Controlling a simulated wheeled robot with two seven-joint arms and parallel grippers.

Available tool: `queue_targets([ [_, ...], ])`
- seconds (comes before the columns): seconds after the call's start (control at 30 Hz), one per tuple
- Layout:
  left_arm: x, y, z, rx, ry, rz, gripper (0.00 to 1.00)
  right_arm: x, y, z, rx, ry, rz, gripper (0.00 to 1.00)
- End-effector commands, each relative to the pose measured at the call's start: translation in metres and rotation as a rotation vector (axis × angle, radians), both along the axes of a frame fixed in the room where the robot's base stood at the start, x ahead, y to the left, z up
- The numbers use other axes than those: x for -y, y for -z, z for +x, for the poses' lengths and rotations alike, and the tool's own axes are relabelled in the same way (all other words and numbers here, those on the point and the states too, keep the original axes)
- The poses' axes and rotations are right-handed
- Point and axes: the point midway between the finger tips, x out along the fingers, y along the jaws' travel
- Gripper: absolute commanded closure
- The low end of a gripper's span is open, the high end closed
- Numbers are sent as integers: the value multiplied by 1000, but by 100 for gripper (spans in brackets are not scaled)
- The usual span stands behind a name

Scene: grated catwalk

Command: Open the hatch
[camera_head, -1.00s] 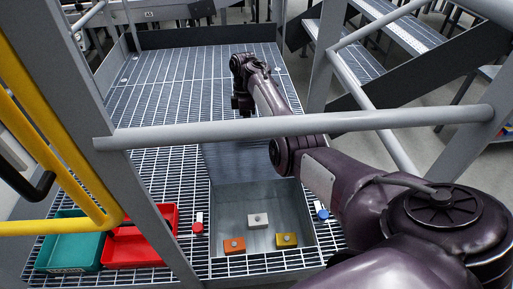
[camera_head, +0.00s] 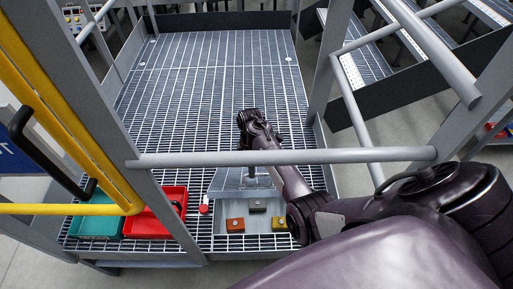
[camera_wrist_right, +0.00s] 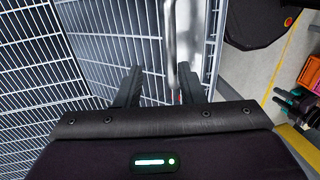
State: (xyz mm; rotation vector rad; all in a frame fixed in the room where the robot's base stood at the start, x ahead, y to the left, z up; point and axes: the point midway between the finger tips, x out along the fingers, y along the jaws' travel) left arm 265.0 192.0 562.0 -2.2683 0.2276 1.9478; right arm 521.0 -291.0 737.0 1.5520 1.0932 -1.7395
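The hatch (camera_head: 225,182) is a grey metal panel at the far side of a shallow recess (camera_head: 257,232) in the grated floor. It is raised off the opening; its exact tilt is hard to tell. My right gripper (camera_head: 251,173) points down at the panel, partly behind the grey rail. In the right wrist view, the fingers of my right gripper (camera_wrist_right: 159,87) are apart. A shiny metal bar (camera_wrist_right: 171,40) shows beyond them, closer to the right finger; contact is unclear. My left gripper is not in view.
Orange (camera_head: 235,224), grey (camera_head: 258,206) and yellow (camera_head: 280,225) blocks sit in the recess. A red-topped item (camera_head: 204,205), red bin (camera_head: 148,224) and teal bin (camera_head: 92,228) stand left. A grey rail (camera_head: 200,159) crosses in front. The far grating (camera_head: 215,75) is clear.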

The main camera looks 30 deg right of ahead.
Motion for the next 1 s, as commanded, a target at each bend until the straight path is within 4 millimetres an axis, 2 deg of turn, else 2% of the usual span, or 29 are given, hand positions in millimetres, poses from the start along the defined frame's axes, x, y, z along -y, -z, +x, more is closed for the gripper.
queue_targets([
  [0.17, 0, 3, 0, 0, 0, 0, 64, -19, 24, -25, -1, 0, 1, 66],
  [0.4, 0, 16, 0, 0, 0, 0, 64, -32, 52, -46, 1, 0, 1, 66],
  [0.6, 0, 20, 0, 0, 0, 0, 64, -36, 59, -52, 1, -1, 0, 66],
  [1.0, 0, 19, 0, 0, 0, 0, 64, -37, 59, -53, 1, 0, 1, 66],
])
